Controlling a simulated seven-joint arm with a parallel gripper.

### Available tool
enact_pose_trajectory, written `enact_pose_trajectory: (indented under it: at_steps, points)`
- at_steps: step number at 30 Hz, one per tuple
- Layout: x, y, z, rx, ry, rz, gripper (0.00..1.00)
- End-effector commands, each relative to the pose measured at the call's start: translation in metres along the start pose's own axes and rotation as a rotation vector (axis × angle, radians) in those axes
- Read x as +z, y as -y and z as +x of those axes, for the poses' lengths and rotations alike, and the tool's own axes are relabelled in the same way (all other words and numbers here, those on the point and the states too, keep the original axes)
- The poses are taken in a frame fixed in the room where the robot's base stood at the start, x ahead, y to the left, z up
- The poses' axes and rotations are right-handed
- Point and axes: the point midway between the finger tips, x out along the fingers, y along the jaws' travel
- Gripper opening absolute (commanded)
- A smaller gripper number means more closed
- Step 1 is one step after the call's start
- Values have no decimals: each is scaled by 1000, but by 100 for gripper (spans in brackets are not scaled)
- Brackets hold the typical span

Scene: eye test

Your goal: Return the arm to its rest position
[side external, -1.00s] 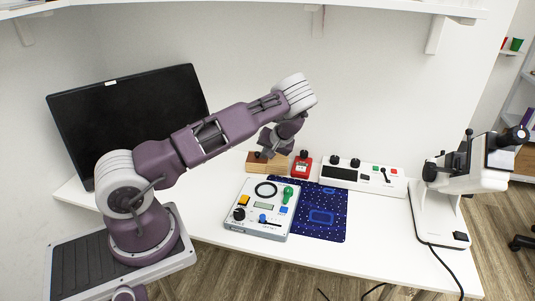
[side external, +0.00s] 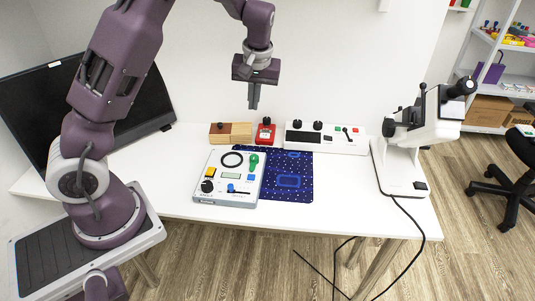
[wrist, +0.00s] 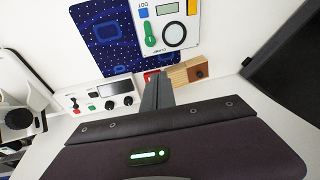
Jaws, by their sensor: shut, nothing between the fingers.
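My gripper (side external: 253,97) is shut and empty, pointing down in the air above the back of the white table (side external: 340,200). In the side external view it hangs above the wooden block and the small red box, touching neither. In the wrist view the shut fingers (wrist: 158,92) reach up from the dark gripper body, with the wooden block just to their right. My arm is raised, its upper part leaving the top of the side view.
A control box (side external: 229,177) sits on a blue mat (side external: 288,182). A wooden block (side external: 231,133), red box (side external: 265,132) and long white panel (side external: 327,138) line the wall. The table's front right is clear.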

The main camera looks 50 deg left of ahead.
Motion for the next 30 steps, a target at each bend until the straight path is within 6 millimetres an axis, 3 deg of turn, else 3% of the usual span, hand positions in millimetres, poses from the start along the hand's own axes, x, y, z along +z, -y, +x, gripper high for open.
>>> enact_pose_trajectory:
  at_steps: [1, 6, 10, 12, 15, 18, 30]
  points:
    - [21, -1, -36, 91, 23, 33, 0]
    - [112, 15, -142, 334, 19, 265, 0]
    - [188, 49, -192, 428, -84, 485, 0]
    - [221, 68, -201, 437, -154, 588, 0]
    - [253, 89, -201, 421, -240, 692, 0]
    - [268, 101, -197, 402, -289, 744, 0]
    - [272, 104, -195, 395, -302, 758, 0]
